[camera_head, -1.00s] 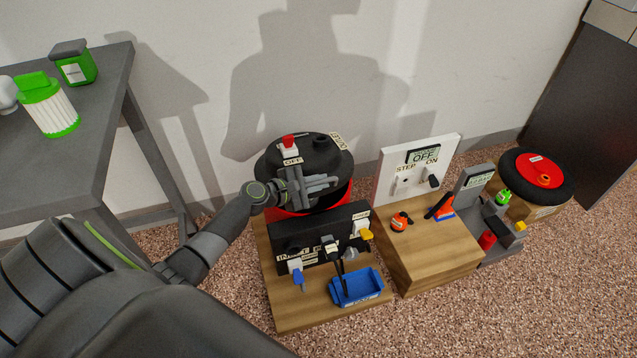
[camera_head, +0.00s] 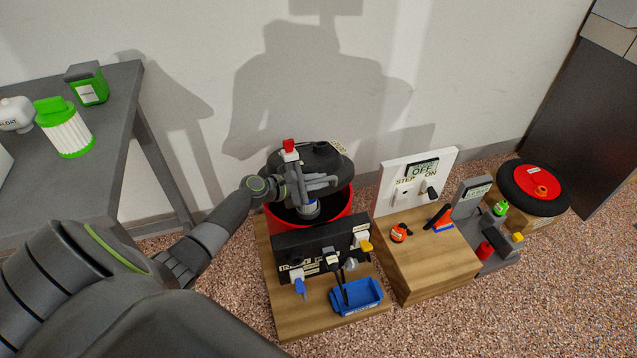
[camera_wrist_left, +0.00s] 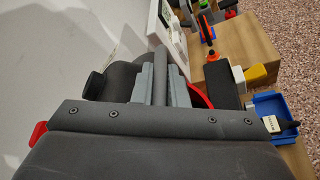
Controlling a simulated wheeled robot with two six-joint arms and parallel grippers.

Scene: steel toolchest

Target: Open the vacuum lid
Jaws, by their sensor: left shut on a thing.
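The vacuum is a round red drum (camera_head: 341,206) with a black lid (camera_head: 325,158). The lid is tilted up, its near edge raised, and the dark inside of the drum shows below it. A grey cylindrical part (camera_head: 306,207) shows under the lid. My left gripper (camera_head: 322,185) is at the raised near side of the lid, shut on it. In the left wrist view the grey fingers (camera_wrist_left: 160,84) sit close together against the dark lid (camera_wrist_left: 112,82); the exact grip is partly hidden. A red knob (camera_head: 289,146) stands on the lid. My right gripper is not in view.
A black socket panel (camera_head: 318,252) and a blue tray (camera_head: 368,303) stand in front of the drum. A white switch panel (camera_head: 388,187) is at its right. A grey table (camera_head: 112,110) with a green-capped filter (camera_head: 65,131) is at left. The wall is close behind.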

